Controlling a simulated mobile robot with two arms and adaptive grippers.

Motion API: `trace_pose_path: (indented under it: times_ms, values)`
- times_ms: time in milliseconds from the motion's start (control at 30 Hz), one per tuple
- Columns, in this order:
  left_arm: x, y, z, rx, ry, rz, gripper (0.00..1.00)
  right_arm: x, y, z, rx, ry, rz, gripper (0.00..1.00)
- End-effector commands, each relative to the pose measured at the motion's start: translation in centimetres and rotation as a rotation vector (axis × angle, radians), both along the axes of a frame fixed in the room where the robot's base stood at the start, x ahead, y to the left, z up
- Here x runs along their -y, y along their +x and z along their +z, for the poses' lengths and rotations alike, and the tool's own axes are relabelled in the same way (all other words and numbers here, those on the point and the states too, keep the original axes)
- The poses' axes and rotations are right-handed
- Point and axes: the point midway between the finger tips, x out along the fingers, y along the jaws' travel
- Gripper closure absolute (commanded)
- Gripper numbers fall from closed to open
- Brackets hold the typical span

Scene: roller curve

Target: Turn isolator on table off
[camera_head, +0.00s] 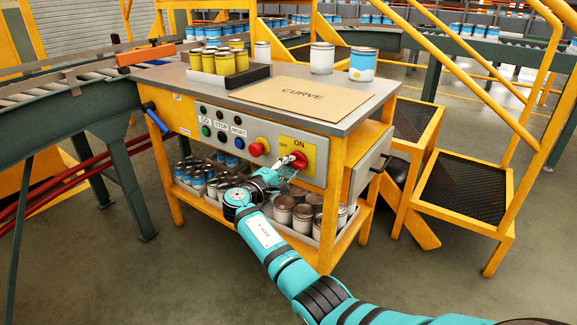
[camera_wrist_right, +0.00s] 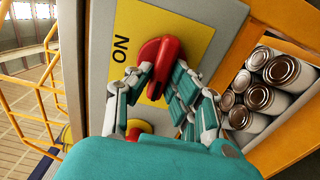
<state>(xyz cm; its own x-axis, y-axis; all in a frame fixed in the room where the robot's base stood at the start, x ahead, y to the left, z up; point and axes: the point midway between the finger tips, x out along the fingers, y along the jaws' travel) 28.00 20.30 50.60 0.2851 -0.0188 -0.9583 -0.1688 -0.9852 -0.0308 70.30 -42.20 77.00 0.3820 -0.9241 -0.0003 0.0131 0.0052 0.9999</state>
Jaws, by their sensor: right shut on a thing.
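The isolator is a red rotary handle (camera_head: 298,160) on a yellow plate (camera_head: 309,152) at the right end of the table's front panel. The plate is marked ON and OFF in the head view. In the right wrist view the red handle (camera_wrist_right: 157,62) stands between my fingers, and the word ON shows beside it. My right gripper (camera_head: 289,166) is shut on the red handle, with a finger on each side of it; it also shows in the right wrist view (camera_wrist_right: 157,85). My left gripper is not in view.
The table (camera_head: 222,98) carries cans and a board marked CURVE (camera_head: 300,94). A red button (camera_head: 256,149) sits left of the isolator. Cans fill the shelf below, close to my right arm. Yellow steps (camera_head: 466,190) stand at the right, a roller conveyor (camera_head: 60,92) at the left.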

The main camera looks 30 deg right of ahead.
Motion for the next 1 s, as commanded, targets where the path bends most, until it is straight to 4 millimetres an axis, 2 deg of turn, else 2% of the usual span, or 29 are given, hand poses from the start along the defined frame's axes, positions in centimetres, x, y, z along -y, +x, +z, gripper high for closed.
trace_pose_path:
  times_ms: [33,67,200,567,667,1000]
  values:
    - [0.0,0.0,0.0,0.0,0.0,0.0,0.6,0.0,0.1,0.3,0.001,-0.006,0.004,1.0]
    - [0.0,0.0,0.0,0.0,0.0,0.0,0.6,0.0,0.1,0.3,0.001,-0.006,0.004,0.78]
    - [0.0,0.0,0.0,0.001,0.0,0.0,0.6,0.0,0.1,0.2,0.001,-0.004,0.003,0.6]
    - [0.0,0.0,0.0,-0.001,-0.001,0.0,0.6,-0.6,-0.2,0.0,0.0,-0.001,0.002,0.6]
    - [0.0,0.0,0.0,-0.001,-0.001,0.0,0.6,-2.0,-0.6,0.0,-0.001,-0.001,0.005,0.6]
    - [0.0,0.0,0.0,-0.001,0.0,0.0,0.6,-8.5,-3.4,0.1,0.001,0.0,0.004,0.6]
